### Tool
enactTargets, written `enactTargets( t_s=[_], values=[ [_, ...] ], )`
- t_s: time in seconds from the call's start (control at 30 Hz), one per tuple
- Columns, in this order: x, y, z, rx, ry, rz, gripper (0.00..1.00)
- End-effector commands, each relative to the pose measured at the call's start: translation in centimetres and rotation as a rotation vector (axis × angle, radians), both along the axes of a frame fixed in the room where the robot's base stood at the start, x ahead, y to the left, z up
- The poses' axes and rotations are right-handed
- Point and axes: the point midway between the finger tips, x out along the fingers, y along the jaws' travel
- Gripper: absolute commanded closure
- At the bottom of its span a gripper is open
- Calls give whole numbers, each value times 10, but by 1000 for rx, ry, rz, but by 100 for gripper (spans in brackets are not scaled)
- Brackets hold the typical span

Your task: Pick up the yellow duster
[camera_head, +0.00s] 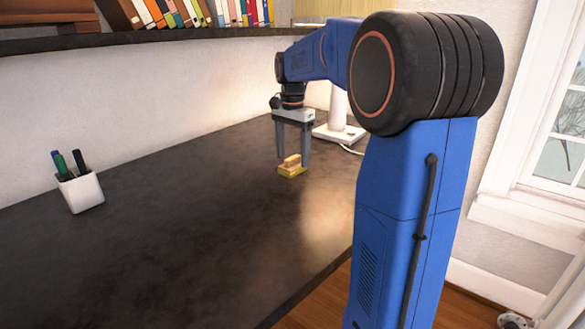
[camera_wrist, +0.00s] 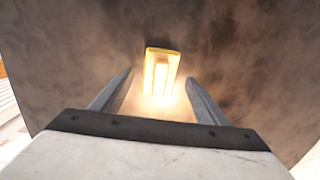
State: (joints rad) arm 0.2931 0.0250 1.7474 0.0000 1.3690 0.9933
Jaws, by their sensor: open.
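The yellow duster (camera_head: 290,168) is a small block with a raised handle, lying on the dark desk top (camera_head: 200,215). My gripper (camera_head: 291,163) points down over it with its two fingers apart, one to each side of the duster in the head view. In the wrist view the duster (camera_wrist: 161,72) shows brightly lit, a little beyond the fingertips and between their lines. My gripper (camera_wrist: 161,82) is open and empty there. I cannot tell the exact gap between fingertips and desk.
A white pen cup (camera_head: 82,192) with several pens stands at the left. A white lamp base (camera_head: 340,133) stands just behind my gripper. A shelf (camera_head: 170,35) with books hangs above the back of the desk. The desk middle is clear.

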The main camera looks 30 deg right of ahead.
Motion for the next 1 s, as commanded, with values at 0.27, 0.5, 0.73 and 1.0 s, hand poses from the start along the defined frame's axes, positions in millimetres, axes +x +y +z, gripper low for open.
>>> enactTargets(
  t_s=[0.27,0.5,0.73,1.0],
  values=[
    [0,0,-23,0,1,0,33],
    [0,0,-23,0,0,0,42],
    [0,0,-22,0,0,0,78],
    [0,0,-18,0,0,0,78]
  ],
)
